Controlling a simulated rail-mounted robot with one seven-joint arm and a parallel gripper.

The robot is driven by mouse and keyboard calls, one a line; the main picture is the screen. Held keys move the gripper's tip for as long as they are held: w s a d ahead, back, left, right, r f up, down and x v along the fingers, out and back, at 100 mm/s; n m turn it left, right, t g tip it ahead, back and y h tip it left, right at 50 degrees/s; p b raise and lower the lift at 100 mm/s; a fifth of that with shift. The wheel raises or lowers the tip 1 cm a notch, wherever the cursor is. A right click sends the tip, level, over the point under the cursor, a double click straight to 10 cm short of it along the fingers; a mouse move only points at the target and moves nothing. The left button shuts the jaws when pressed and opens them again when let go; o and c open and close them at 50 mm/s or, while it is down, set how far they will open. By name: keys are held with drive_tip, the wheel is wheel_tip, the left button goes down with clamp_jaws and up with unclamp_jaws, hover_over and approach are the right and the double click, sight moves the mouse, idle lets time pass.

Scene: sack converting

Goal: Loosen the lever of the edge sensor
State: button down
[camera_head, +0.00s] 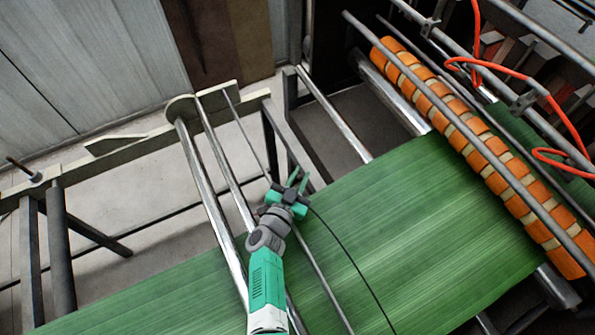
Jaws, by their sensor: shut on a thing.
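My gripper (296,181), at the end of my teal and grey arm, is at the edge of the green web (420,210), beside a thin metal rod. Its jaws are shut on a small dark part there, which appears to be the lever of the edge sensor. The sensor and lever are mostly hidden by the gripper and too small to make out clearly. A thin black cable (350,258) runs from this spot across the web toward the lower right.
Shiny rollers (212,208) and the thin rod (325,280) cross the web near my arm. An orange and cream segmented roller (485,158) lies at right, with orange hoses (560,105) above it. A beige frame rail (110,158) and dark posts stand at left.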

sight(299, 176)
drive_tip(key=c, duration=1.4)
unclamp_jaws()
drive_tip(key=shift+o, duration=0.2)
drive_tip(key=shift+r, duration=0.25)
wheel_tip(299, 176, up, 4)
drive_tip(key=p, duration=0.2)
drive_tip(key=shift+p, duration=0.4)
drive_tip(key=s+p, duration=0.5)
drive_tip(key=s, duration=1.1)
drive_tip(key=shift+a+r, duration=0.2)
drive_tip(key=shift+r, duration=0.05)
